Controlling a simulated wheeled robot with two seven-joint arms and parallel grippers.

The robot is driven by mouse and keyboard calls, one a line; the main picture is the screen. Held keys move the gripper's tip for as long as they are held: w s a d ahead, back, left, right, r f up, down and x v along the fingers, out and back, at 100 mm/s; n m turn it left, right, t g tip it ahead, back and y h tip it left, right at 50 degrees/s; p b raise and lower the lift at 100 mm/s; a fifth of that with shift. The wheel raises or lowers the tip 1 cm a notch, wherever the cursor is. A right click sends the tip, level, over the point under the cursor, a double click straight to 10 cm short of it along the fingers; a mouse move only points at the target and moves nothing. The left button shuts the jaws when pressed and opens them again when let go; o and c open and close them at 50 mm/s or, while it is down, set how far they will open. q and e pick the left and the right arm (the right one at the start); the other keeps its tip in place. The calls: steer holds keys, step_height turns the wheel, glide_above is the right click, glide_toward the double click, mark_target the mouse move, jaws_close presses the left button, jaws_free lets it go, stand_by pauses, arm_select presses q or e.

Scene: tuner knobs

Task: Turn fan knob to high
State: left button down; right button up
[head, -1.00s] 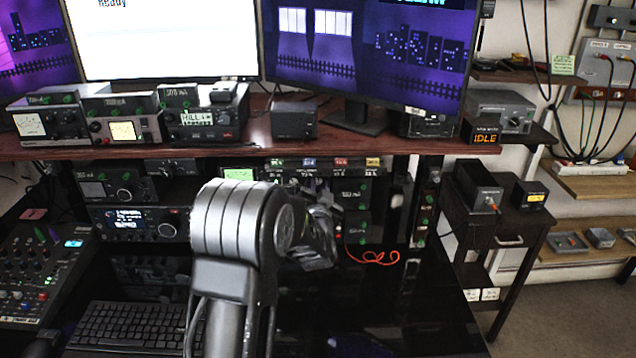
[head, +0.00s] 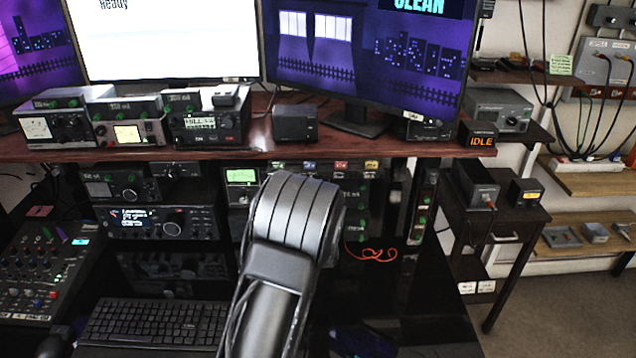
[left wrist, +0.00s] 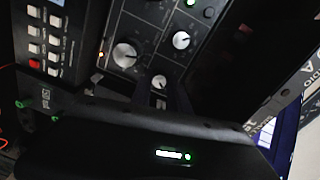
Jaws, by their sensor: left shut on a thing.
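In the left wrist view, a dark panel holds a large silver-capped knob (left wrist: 125,55), a second knob (left wrist: 181,40) and a small knob (left wrist: 159,81). My left gripper (left wrist: 160,88) has its two dark fingers on either side of the small knob and is shut on it. The labels are too small to read, so I cannot tell which knob is marked fan. In the head view my left arm covers the gripper and the panel in front of it. My right gripper is not in view.
In the wrist view, a unit with several buttons (left wrist: 36,48) sits left of the panel. In the head view, a keyboard (head: 155,322) and a mixer (head: 45,270) lie on the desk. A wooden shelf (head: 350,146) runs above.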

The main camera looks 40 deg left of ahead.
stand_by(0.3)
arm_select(q)
steer(key=c, duration=1.3)
jaws_free()
steer(key=shift+o, duration=0.2)
steer(key=shift+d, duration=0.1)
steer(key=v, duration=0.7)
steer(key=shift+s+d+b, duration=0.2)
steer(key=shift+s+b, duration=0.1)
steer(key=shift+b, duration=0.05)
